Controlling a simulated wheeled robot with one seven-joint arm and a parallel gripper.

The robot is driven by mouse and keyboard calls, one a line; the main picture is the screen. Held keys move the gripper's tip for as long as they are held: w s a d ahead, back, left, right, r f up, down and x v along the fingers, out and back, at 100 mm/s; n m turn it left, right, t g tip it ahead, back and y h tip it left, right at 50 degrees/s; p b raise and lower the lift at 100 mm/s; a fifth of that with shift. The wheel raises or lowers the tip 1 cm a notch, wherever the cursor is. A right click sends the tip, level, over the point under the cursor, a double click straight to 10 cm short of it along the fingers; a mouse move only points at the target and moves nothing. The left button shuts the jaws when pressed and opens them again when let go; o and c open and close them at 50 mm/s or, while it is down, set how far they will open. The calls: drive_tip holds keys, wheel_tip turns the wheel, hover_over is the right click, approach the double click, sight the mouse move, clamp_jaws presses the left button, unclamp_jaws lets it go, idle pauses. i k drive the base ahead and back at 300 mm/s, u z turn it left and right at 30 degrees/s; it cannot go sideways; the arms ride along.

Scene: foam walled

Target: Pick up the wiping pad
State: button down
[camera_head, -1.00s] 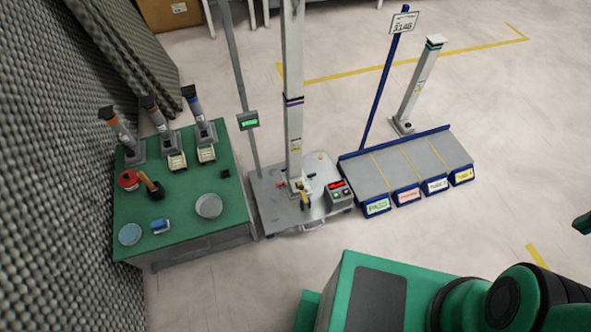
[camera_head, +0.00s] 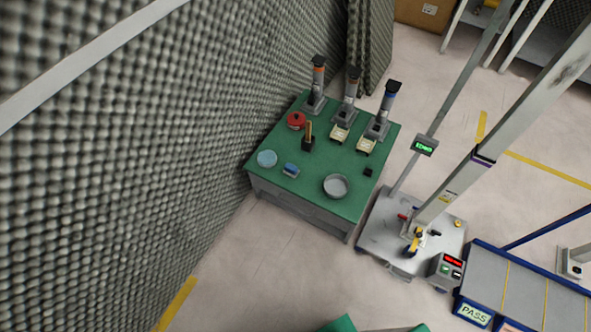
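The green-topped table (camera_head: 312,183) stands by the foam wall. On its front left part lies a small blue block with a pale lower part (camera_head: 291,170), which looks like the wiping pad, though it is small in view. A flat light-blue disc (camera_head: 267,158) lies just left of it. I cannot tell for certain which of the two is the pad. Nothing touches the blue block. My gripper is not in view.
The table also holds a grey round dish (camera_head: 335,186), a red round thing (camera_head: 296,121), a dark pot with a wooden handle (camera_head: 308,143) and several upright devices at the back. A foam wall (camera_head: 130,150) borders the left. Floor in front (camera_head: 265,265) is clear. A post stand (camera_head: 385,235) is right.

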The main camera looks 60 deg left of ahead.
sight(291, 171)
drive_tip(key=u, duration=2.25)
drive_tip(key=k, duration=0.65)
drive_tip(key=i, duration=1.15)
drive_tip(key=z, duration=0.4)
